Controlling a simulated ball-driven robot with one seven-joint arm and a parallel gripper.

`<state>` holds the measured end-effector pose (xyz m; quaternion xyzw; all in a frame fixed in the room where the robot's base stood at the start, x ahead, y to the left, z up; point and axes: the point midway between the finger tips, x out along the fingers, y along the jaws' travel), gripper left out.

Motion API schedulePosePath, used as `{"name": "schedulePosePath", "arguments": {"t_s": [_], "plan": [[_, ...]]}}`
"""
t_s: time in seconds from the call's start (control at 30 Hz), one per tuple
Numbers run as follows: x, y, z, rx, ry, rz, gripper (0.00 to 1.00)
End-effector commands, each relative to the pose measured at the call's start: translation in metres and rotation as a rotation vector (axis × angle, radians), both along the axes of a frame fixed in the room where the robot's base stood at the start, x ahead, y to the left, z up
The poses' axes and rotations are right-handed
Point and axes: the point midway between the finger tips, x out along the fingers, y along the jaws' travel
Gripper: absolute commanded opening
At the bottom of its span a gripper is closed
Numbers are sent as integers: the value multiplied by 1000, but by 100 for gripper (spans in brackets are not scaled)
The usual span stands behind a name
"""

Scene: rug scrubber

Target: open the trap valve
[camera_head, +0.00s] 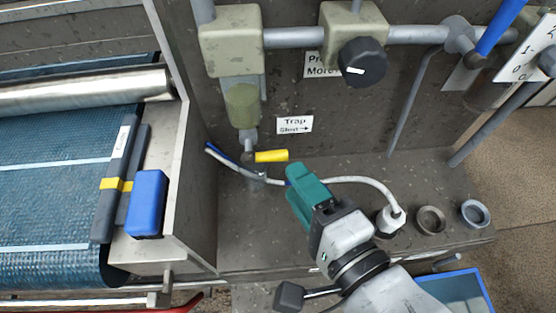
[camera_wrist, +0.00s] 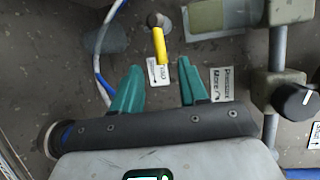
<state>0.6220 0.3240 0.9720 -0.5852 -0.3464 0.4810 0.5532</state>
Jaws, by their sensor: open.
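The trap valve has a short yellow lever (camera_head: 271,156) below the pale-green sight body (camera_head: 242,105). The lever lies level and points right, the same way as the arrow on the white "Trap Shut" label (camera_head: 294,125). In the wrist view the yellow lever (camera_wrist: 159,46) shows just beyond my fingertips, between them in the picture. My gripper (camera_head: 296,172) has teal fingers and sits just below and right of the lever's free end. In the wrist view my gripper (camera_wrist: 160,70) is open with nothing between its fingers. I cannot tell whether a finger touches the lever.
Two ring couplings (camera_head: 430,220) (camera_head: 474,214) stand on the ledge. A black knob (camera_head: 362,62) and grey pipe are above. A blue box (camera_head: 147,203) and roller (camera_head: 85,92) are left.

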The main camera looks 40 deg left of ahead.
Motion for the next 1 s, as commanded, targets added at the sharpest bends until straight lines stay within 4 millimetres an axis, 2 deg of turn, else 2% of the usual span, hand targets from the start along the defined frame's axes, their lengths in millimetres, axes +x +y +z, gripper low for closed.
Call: {"name": "schedulePosePath", "arguments": {"t_s": [0.03,0.2,0.43,0.6,0.87,1.0], "plan": [[3,10,-7,2,-2,4,43],[12,39,-7,-1,0,4,43],[21,67,-13,-1,-1,0,43],[24,75,-14,-1,0,1,43],[24,75,-15,-1,0,0,43],[24,75,-15,-1,0,0,31]]}}
